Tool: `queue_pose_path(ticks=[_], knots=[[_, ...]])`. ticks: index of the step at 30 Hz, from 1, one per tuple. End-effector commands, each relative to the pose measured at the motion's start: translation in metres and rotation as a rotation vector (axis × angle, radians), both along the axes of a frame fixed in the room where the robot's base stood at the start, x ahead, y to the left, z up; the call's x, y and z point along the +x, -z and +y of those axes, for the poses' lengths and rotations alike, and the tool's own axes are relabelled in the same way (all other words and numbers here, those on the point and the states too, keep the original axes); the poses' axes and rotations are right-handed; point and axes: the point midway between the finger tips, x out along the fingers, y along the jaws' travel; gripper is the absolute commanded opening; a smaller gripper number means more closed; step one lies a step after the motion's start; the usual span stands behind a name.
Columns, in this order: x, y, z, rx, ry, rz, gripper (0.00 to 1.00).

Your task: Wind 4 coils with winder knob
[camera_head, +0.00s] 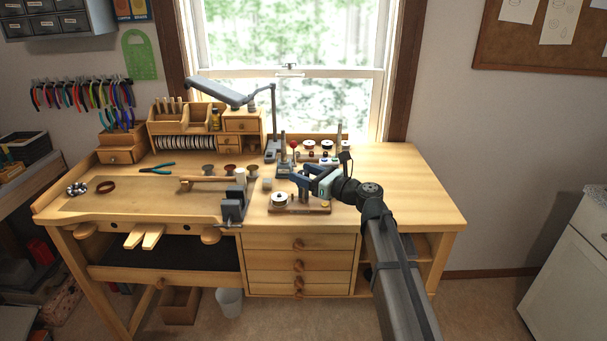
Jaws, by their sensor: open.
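A small red ball-shaped knob (293,144) stands upright on a thin stem just behind my gripper, and I cannot tell its exact mount. A wooden base (312,210) lies near the front of the bench, with a pale round spool (279,199) on its left end. My gripper (294,173) is open over the bench, above and behind this base. It points left and appears apart from the knob. My arm and gripper hide part of the base and what lies behind them. I cannot make out any wound wire.
A wooden rack (318,158) with several light and dark spools stands behind my gripper. A small dark vise (232,205) is at the bench's front edge. A lamp (222,92) reaches over the organizer (240,126). The bench top (410,190) is clear at right.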

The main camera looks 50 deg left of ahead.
Motion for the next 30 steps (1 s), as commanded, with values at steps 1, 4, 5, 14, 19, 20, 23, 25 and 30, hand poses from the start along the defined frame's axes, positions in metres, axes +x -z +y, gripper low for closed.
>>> queue_pose_path(ticks=[1, 4, 5, 14, 19, 20, 23, 25, 30], knots=[[-0.0002, 0.0, 0.0033, 0.0, 0.0, 0.0, 0.6], [-0.0009, 0.0001, 0.0054, 0.0, 0.0, 0.0, 0.6], [-0.0009, 0.0001, 0.0057, 0.0, 0.0, 0.0, 0.6], [-0.001, 0.0001, 0.0055, 0.0, 0.0, 0.0, 0.55], [-0.001, 0.0, 0.0054, 0.0, 0.0, 0.0, 0.38], [-0.001, 0.0, 0.0054, 0.0, 0.0, 0.0, 0.36], [-0.001, 0.0, 0.0054, 0.0, 0.0, 0.0, 0.26], [-0.0009, 0.0, 0.0054, 0.0, 0.0, 0.0, 0.19], [-0.0009, 0.0, 0.0053, 0.0, 0.001, 0.0, 0.09]])
